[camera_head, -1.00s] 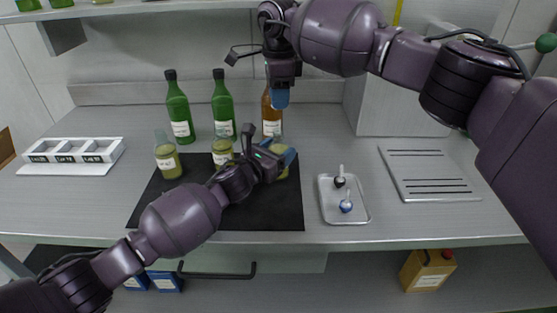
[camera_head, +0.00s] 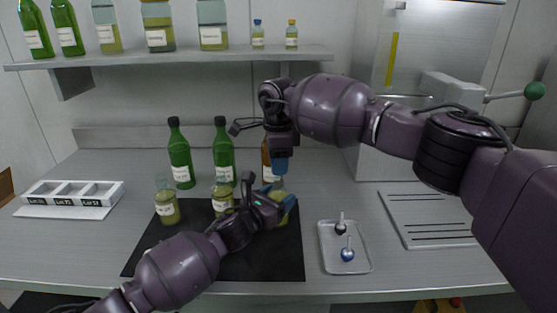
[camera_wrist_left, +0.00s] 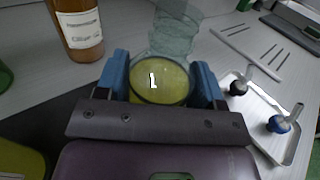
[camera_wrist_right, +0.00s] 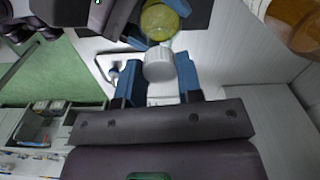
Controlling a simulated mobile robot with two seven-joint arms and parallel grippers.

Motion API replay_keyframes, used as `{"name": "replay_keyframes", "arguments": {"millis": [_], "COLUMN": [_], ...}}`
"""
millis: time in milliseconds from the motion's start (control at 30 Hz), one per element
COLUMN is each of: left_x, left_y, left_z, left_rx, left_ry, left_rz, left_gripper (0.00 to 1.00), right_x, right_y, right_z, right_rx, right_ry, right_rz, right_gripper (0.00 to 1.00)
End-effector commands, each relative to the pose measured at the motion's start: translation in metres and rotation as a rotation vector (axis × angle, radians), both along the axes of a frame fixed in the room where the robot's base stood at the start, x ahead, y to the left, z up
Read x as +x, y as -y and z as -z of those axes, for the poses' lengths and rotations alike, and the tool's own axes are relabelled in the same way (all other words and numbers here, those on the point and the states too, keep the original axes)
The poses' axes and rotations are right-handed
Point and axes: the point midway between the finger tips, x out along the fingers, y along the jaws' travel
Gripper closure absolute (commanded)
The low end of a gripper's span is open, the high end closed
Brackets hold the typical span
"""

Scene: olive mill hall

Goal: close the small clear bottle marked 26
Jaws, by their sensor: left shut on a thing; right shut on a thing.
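My left gripper (camera_head: 284,207) is shut on a small clear bottle (camera_head: 280,217) of yellow-green liquid, above the right part of the dark mat (camera_head: 255,258). In the left wrist view the bottle (camera_wrist_left: 160,82) sits upright between the blue fingers; its marking is not readable. My right gripper (camera_head: 281,166) points down just above it, shut on a white cap (camera_wrist_right: 158,64). In the right wrist view the bottle (camera_wrist_right: 160,22) shows beyond the cap, offset towards the top of the picture. I see a gap between cap and bottle in the head view, though its size is unclear.
Two similar clear bottles (camera_head: 167,207) (camera_head: 222,200) stand on the mat's left side. Green bottles (camera_head: 180,155) and an amber bottle (camera_head: 268,165) stand behind. A metal tray (camera_head: 328,262) with two stoppers lies right. A white labelled rack (camera_head: 72,188) is far left.

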Motion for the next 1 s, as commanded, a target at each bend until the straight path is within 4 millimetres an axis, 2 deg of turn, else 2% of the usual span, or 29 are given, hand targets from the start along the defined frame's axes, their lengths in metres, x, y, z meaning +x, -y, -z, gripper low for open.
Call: {"name": "replay_keyframes", "arguments": {"millis": [267,667,1000], "left_x": [0.0,0.0,0.0], "left_y": [0.0,0.0,0.0], "left_z": [0.001,0.001,0.001], "left_rx": [0.001,0.001,0.001], "left_ry": [-0.001,-0.001,-0.001], "left_rz": [0.0,0.0,0.0], "left_gripper": [0.8,0.8,0.8], "right_x": [0.0,0.0,0.0], "right_y": [0.0,0.001,0.0], "right_z": [0.001,0.018,0.018], "right_rx": [0.0,0.0,0.0], "right_ry": [0.0,-0.001,-0.001], "right_rz": [0.0,-0.003,-0.004], "right_gripper": [0.88,0.88,0.88]}}
